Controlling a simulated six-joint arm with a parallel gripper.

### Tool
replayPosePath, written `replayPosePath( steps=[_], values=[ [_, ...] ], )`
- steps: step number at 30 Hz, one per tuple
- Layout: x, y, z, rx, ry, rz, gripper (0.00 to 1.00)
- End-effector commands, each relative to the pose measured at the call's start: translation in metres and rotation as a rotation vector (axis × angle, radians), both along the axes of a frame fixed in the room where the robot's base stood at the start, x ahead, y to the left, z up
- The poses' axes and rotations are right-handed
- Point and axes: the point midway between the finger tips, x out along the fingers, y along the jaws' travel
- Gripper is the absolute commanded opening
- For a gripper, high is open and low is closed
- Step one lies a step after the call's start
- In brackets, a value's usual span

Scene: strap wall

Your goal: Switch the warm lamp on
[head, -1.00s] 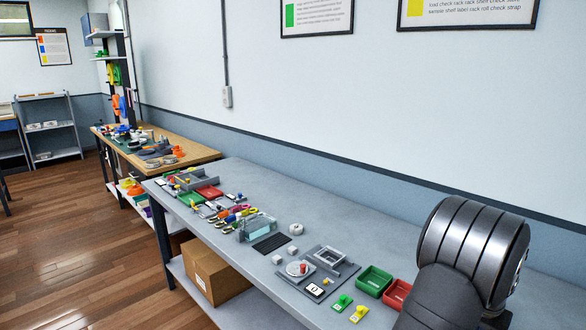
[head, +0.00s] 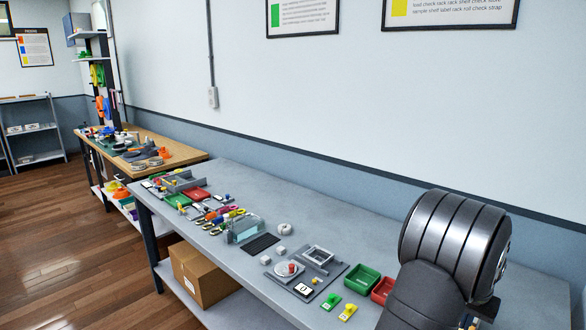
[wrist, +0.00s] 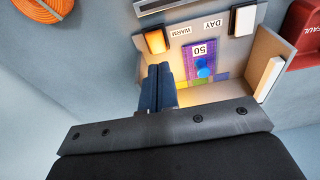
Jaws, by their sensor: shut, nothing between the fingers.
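In the wrist view, a small booth (wrist: 285,55) has an orange block (wrist: 156,41) next to a WARM label (wrist: 181,31) and a white block (wrist: 245,20) near a DAY label (wrist: 213,24). A warm yellow glow lies on the booth floor (wrist: 205,93) and at its left side, partly behind my fingers. A pale panel (wrist: 268,78) sits on the right wall. A purple card marked 50 with a blue disc (wrist: 203,71) stands inside. My gripper (wrist: 160,68) is shut and empty, its dark blue fingers at the booth's left side, below the orange block. Contact is unclear.
An orange coil (wrist: 42,8) lies at upper left and a red tray (wrist: 306,38) at right in the wrist view. In the head view, green (head: 362,278) and red (head: 382,291) trays stand beside my arm on the grey bench (head: 340,215). My arm hides the bench's right part.

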Motion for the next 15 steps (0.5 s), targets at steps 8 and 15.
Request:
replayPosePath(
  steps=[8,15],
  values=[
    [0.001,-0.001,0.03,-0.002,-0.002,0.0,0.0],
    [0.0,0.0,0.045,-0.001,-0.001,0.0,0.0]
  ],
)
